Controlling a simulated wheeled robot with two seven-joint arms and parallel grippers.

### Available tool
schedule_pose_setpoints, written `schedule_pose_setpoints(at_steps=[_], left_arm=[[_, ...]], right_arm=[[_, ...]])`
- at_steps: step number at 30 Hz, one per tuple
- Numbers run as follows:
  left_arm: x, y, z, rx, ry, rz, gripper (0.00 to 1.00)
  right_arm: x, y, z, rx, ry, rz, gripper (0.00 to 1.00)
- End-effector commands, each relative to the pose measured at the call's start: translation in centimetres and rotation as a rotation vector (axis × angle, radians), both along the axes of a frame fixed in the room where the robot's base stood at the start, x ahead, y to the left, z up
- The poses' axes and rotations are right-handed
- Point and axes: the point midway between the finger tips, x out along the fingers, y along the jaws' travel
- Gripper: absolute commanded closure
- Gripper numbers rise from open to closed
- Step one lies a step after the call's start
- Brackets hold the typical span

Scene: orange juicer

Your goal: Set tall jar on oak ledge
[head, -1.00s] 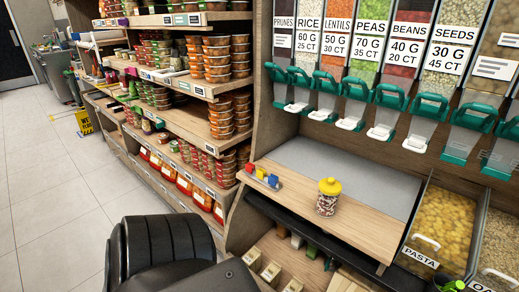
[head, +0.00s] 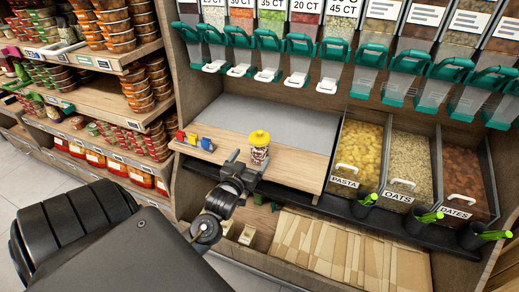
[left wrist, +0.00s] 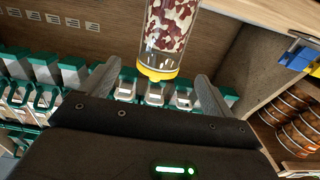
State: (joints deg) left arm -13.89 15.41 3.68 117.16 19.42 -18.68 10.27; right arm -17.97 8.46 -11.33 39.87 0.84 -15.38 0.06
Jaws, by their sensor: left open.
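The tall jar (head: 259,154), clear with a yellow lid and dark red and cream contents, stands upright on the oak ledge (head: 300,172) in the head view. My left gripper (head: 243,163) is in front of the jar, at its left side, with nothing held. In the left wrist view, which is upside down, the jar (left wrist: 170,30) lies ahead, its lid in line with the gap between the spread fingers (left wrist: 158,80). I cannot tell whether a finger touches it. My right gripper is out of view.
Small blue, red and yellow items (head: 195,141) sit at the ledge's left end. A grey panel (head: 275,122) lies behind the ledge. Green-handled dispensers (head: 300,45) hang above. Bins labelled pasta (head: 361,150), oats (head: 408,162) and dates (head: 463,175) stand to the right.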

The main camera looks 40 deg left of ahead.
Motion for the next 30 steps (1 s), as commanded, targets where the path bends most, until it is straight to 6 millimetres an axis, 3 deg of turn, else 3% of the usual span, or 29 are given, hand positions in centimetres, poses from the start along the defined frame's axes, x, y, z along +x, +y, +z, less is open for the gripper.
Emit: schedule_pose_setpoints(at_steps=[5,15,23,30], left_arm=[[0.3,0.2,0.6,0.001,-0.014,0.002,0.12],[4.8,1.7,0.5,0.001,-0.011,0.001,0.12],[5.6,2.0,0.4,0.0,-0.01,0.001,0.12],[8.7,3.2,0.3,0.001,-0.011,0.002,0.12]], right_arm=[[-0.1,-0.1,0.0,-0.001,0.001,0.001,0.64],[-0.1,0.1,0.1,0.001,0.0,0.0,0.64],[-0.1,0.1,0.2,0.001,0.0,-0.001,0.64],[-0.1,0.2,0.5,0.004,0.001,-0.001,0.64]])
